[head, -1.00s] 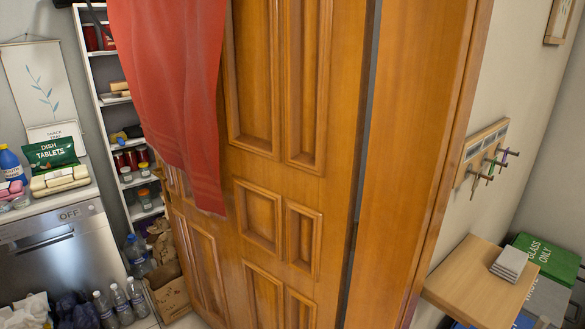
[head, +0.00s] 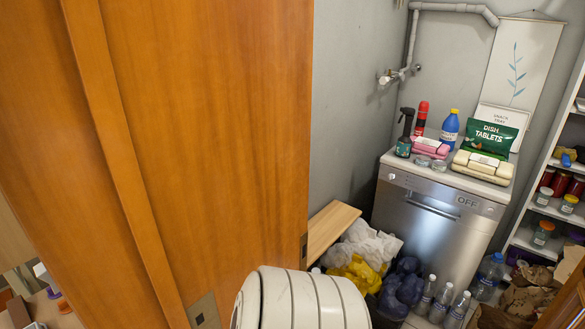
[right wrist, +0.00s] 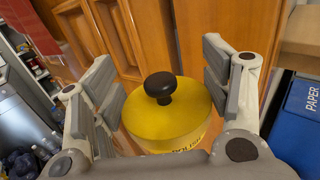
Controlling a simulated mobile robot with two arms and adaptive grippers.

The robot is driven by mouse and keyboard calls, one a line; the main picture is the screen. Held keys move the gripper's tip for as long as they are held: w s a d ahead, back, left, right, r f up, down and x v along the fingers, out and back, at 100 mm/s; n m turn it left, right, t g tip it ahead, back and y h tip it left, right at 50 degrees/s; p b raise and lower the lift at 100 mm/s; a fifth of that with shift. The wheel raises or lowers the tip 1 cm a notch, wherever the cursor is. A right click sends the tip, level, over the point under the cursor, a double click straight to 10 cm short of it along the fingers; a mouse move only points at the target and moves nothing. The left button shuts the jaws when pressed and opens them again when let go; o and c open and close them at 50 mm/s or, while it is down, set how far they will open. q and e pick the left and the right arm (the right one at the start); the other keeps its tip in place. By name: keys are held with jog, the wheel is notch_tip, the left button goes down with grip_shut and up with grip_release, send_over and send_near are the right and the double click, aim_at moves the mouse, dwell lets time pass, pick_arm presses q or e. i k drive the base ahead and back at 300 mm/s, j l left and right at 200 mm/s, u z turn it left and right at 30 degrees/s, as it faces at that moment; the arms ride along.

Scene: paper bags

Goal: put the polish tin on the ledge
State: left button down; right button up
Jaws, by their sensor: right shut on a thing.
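The polish tin looks to be the round yellow tin (right wrist: 150,125) with a black knob on its lid, in the right wrist view. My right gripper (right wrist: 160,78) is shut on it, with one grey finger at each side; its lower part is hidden. The tin is not in the head view. A bare light-wood ledge (head: 331,228) juts out beside the dishwasher in the head view, above several bags; I cannot tell if it is the ledge named. My left gripper is not in view.
A tall wooden door (head: 215,130) fills the left of the head view. A dishwasher (head: 425,225) carries bottles and packets, with bags and bottles on the floor before it. Shelves (head: 540,215) stand at right. A blue PAPER bin (right wrist: 298,125) is right of the gripper.

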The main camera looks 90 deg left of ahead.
aim_at(316, 239)
jog(key=i+j+u, duration=0.25)
jog(key=u, duration=0.3)
jog(key=i+j+u, duration=0.3)
jog(key=u, duration=0.3)
jog(key=i+u, duration=0.4)
jog(key=u, duration=0.15)
jog(key=i+l+u, duration=0.1)
jog(key=i+u, duration=0.25)
jog(key=u, duration=0.2)
jog(key=i+l+u, duration=0.2)
jog(key=u, duration=0.4)
jog(key=i+l+u, duration=0.35)
jog(key=u, duration=0.2)
jog(key=i+l+u, duration=0.1)
jog(key=l+u, duration=1.05)
jog(key=i+j, duration=0.05)
